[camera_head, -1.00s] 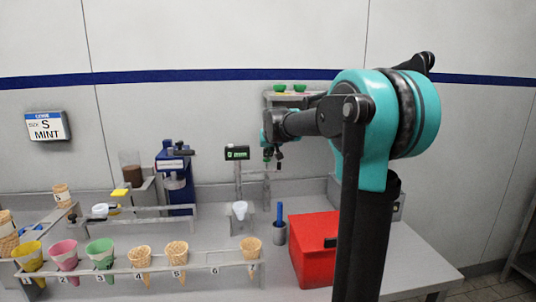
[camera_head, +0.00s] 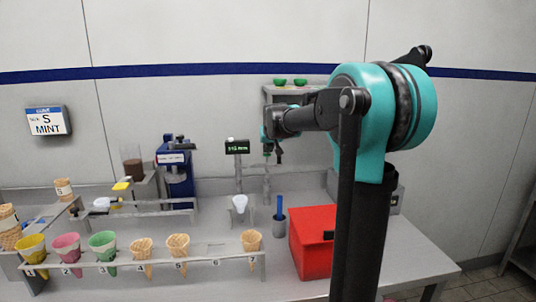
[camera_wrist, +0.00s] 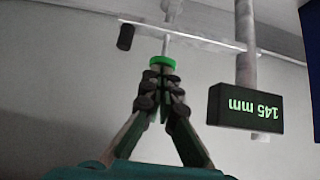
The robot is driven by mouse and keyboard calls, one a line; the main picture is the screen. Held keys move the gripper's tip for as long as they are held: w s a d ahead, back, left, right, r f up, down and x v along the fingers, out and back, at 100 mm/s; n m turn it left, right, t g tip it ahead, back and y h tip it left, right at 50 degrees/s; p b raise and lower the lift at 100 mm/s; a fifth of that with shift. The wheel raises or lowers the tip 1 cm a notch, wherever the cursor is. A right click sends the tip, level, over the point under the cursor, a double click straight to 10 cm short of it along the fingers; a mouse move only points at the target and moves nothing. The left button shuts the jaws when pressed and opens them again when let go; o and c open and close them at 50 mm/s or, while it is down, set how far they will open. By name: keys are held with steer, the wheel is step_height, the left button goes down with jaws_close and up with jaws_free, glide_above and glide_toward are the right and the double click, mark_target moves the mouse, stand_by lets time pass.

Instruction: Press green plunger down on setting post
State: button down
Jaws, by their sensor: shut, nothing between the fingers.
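The green plunger (camera_wrist: 162,63) is a bright green ring-shaped cap on a thin pale rod in the wrist view. My gripper (camera_wrist: 160,76) is shut and empty, its dark fingertips together right at the cap; they look in contact or nearly so. The setting post (camera_head: 266,184) stands at the back of the counter in the head view, and my gripper (camera_head: 274,157) is at its upper part. The plunger is too small to make out there. A black display (camera_wrist: 245,108) beside it reads 145 mm, upside down in the wrist view.
A rack (camera_head: 130,266) with several cones runs along the front. A blue machine (camera_head: 177,172) stands left. A wall sign (camera_head: 47,121) reads S MINT.

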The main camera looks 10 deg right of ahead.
steer(key=w+r+v, duration=0.1)
steer(key=v, duration=1.1)
steer(key=shift+w, duration=0.2)
